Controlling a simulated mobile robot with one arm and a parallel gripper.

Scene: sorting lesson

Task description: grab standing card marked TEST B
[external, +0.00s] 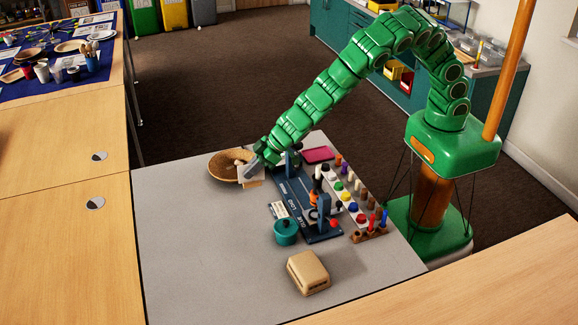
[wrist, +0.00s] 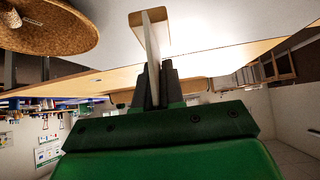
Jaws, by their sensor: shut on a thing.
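A standing card (external: 256,173) with a pale wooden foot is at the back of the grey table, just right of the round woven basket. Its marking cannot be read. My gripper (external: 263,160) is at the card, reaching down from the right. In the wrist view my gripper (wrist: 155,75) is shut on the card (wrist: 152,42), which shows nearly edge-on between the two dark fingers. The card's wooden foot (wrist: 149,16) lies beyond the fingertips. Whether the foot touches the table is unclear.
The woven basket (external: 222,167) is close beside the card and also shows in the wrist view (wrist: 45,20). A blue rack (external: 293,195), coloured pegs, a teal pot (external: 286,232) and a beige block (external: 308,272) stand nearer. The grey table's left side (external: 190,250) is clear.

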